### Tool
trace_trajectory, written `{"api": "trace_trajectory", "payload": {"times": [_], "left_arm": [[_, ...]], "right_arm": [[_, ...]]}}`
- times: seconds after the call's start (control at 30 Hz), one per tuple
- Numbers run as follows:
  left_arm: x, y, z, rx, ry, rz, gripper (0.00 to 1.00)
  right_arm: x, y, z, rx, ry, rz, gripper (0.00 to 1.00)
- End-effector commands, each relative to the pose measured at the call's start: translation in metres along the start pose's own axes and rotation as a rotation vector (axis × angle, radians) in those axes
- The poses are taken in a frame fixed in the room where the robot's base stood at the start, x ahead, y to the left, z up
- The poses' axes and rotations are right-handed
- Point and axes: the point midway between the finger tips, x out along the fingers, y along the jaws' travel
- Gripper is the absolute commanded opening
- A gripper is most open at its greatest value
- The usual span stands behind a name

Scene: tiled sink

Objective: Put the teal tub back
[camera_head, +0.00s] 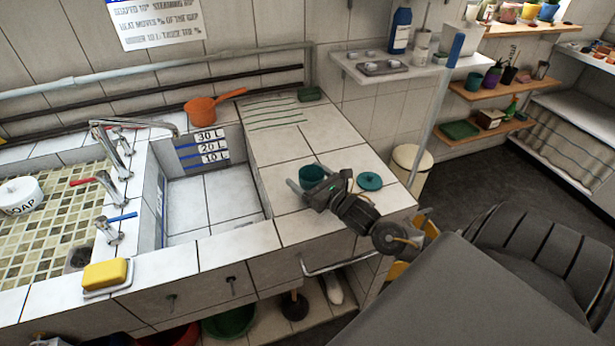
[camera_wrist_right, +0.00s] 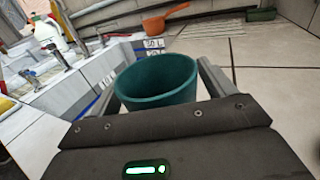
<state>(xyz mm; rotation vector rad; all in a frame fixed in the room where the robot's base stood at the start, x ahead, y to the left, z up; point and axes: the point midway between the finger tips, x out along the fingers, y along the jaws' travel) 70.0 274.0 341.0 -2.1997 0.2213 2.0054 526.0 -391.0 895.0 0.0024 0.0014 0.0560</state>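The teal tub (camera_head: 312,174) stands upright on the white tiled counter, right of the sink basin. It is open at the top and looks empty in the right wrist view (camera_wrist_right: 158,85). A round teal lid (camera_head: 370,181) lies flat on the counter to its right. My right gripper (camera_head: 308,177) is low over the counter with its fingers apart, one on each side of the tub. A small gap shows beside the left-hand finger, so the gripper looks open around the tub. The tub's lower front is partly hidden by the gripper. My left gripper is out of view.
The sink basin (camera_head: 212,200) lies left of the tub. An orange pan (camera_head: 201,109) and a dark green block (camera_head: 310,93) stand at the back. A wall shelf (camera_head: 431,74) with bottles and a muffin tray is at the upper right. The counter behind the tub is clear.

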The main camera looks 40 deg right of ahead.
Motion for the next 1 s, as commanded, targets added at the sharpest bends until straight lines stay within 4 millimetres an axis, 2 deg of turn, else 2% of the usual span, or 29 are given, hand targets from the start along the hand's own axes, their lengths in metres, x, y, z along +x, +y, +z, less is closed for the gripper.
{"api": "trace_trajectory", "payload": {"times": [0.37, 0.47, 0.8, 1.0], "left_arm": [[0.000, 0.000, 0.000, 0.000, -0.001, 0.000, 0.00], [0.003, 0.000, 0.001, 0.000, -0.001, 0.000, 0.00], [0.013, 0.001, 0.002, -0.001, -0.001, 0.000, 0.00], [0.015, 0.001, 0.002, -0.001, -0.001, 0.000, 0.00]], "right_arm": [[-0.005, 0.000, 0.002, 0.000, 0.002, 0.001, 0.82], [-0.020, 0.000, 0.000, 0.001, 0.004, 0.002, 0.82], [-0.087, 0.000, 0.001, 0.000, 0.004, 0.002, 0.82], [-0.111, 0.000, 0.002, -0.001, 0.002, 0.001, 0.82]]}}
